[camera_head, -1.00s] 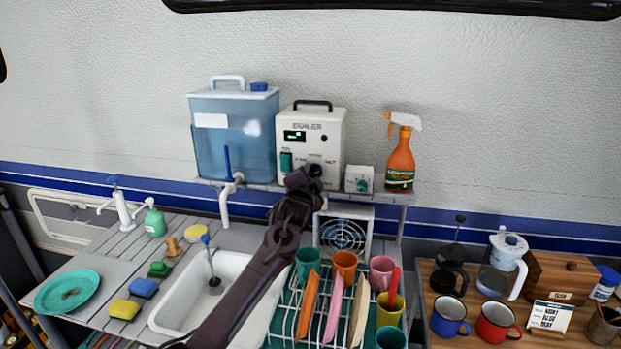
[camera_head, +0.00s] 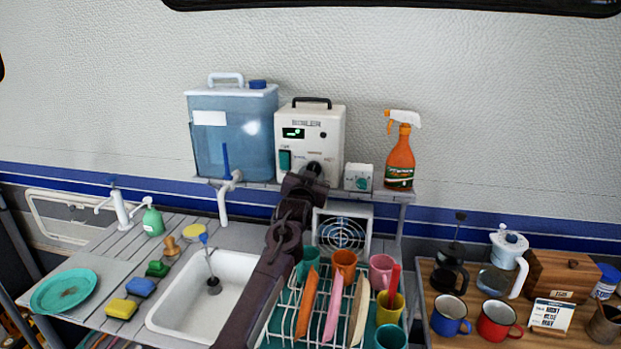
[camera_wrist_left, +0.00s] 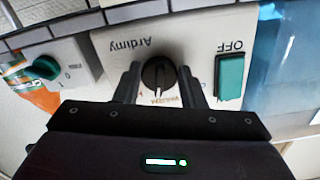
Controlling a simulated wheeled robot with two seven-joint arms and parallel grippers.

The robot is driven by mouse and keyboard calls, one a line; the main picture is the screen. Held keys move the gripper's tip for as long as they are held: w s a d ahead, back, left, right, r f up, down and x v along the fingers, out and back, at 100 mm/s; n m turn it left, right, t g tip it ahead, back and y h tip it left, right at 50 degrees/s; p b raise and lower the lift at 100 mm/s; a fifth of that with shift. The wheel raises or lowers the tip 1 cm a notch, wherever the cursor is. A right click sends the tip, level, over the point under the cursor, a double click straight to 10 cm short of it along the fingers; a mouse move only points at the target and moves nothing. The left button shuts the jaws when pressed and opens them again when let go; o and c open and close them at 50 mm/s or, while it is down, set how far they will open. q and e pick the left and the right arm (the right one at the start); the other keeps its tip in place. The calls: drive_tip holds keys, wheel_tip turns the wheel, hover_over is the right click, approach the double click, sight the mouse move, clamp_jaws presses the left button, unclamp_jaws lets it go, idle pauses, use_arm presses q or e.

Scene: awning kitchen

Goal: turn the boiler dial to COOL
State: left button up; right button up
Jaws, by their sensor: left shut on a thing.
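The white boiler (camera_head: 330,118) stands on the shelf at the back, with a lit green display and a teal switch (camera_head: 285,160). My left gripper (camera_head: 314,170) is at its lower front and hides the dial in the head view. In the left wrist view, which shows the boiler upside down, the black round dial (camera_wrist_left: 157,75) with a pale pointer line sits between the two fingers of my left gripper (camera_wrist_left: 158,82), which is shut on it. Some lettering around the dial is partly hidden; I cannot read the dial's setting. My right gripper is not in view.
A blue water tank (camera_head: 235,140) stands left of the boiler. A small white box with a teal knob (camera_head: 360,182) and an orange spray bottle (camera_head: 400,160) stand to its right. A dish rack with cups and plates (camera_head: 300,320) lies below my arm, beside the sink (camera_head: 190,300).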

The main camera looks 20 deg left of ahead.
use_arm(q)
drive_tip(key=shift+w+d+n+b, duration=0.15)
drive_tip(key=shift+n+b, duration=0.3)
drive_tip(key=shift+n, duration=2)
drive_tip(key=shift+s+d+n+b, duration=0.15)
drive_tip(key=shift+n+b, duration=0.25)
drive_tip(key=shift+n, duration=2.1)
drive_tip(key=shift+w+d+n+b, duration=0.15)
drive_tip(key=shift+n+b, duration=0.3)
drive_tip(key=shift+n, duration=2)
drive_tip(key=shift+r, duration=0.1)
drive_tip(key=o, duration=1)
